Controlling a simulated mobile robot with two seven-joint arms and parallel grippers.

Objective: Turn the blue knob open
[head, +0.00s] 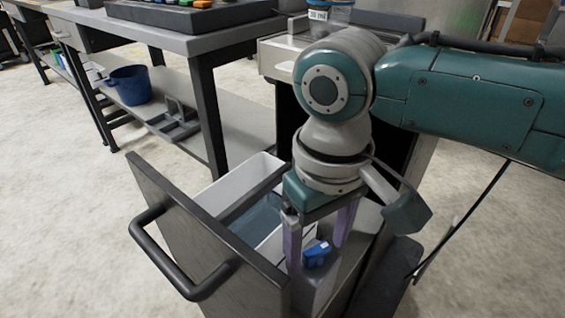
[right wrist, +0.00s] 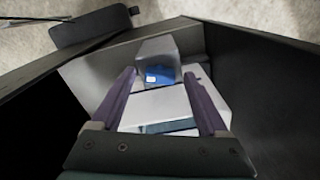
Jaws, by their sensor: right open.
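A small blue object (head: 317,254) lies in the open drawer (head: 205,240); I cannot tell whether it is the blue knob. It also shows in the right wrist view (right wrist: 160,75), on a pale surface beyond my fingers. My right gripper (head: 316,262) points down into the drawer with its two purple fingers apart and nothing held between them. In the right wrist view the blue object lines up between the fingertips; I cannot tell the remaining distance. My left gripper is not in view.
The drawer has a dark front with a black handle (head: 175,265) and holds a white bin (head: 215,190). A workbench (head: 200,42) stands behind it, with a blue bucket (head: 131,85) on its lower shelf. A labelled container (head: 330,14) sits on the cabinet top.

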